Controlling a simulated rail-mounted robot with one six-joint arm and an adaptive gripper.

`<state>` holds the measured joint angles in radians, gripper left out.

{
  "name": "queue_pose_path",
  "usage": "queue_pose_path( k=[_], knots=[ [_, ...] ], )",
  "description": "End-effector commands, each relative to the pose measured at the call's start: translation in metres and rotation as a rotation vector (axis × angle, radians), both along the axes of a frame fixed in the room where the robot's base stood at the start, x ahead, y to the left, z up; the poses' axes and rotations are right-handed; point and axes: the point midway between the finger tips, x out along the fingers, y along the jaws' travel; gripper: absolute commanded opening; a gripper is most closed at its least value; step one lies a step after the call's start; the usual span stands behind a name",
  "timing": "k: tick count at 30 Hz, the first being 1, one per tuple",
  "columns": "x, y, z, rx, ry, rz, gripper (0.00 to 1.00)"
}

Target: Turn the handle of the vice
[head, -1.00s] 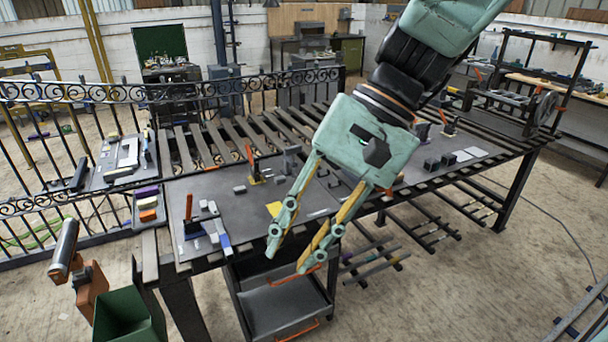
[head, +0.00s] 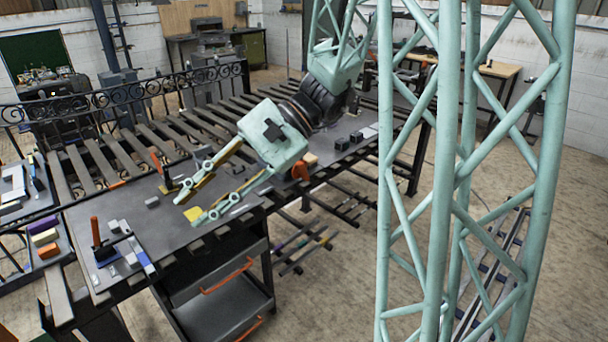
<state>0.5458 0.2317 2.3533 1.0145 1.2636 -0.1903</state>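My gripper (head: 189,208) is over the front part of the dark workbench (head: 150,228), pointing down and left. Its two fingers are spread with a gap between them and nothing in it. I cannot pick out a vice with certainty. A clamp-like tool with an upright orange handle (head: 96,230) stands at the bench's left front, clear of the fingers. A second tool with an orange handle (head: 157,163) stands farther back, just left of the upper finger. Part of the bench behind the gripper is hidden.
Coloured blocks (head: 45,239) lie in a tray at the far left. A drawer cart (head: 222,290) stands under the bench's front edge. Black blocks (head: 353,143) sit at the bench's right. A scrolled iron gate (head: 100,100) runs behind. My teal lattice blocks much of the right side.

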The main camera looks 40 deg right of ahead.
Motion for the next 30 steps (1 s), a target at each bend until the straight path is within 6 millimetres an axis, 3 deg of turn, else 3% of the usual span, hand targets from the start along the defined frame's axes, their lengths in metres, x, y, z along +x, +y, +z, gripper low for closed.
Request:
queue_pose_path(
  k=[14,30],
  knots=[
    [0.072,-0.064,-0.024,0.209,0.021,-0.240,0.24],
    [0.137,-0.170,-0.067,0.417,0.011,-0.533,0.24]
  ],
)
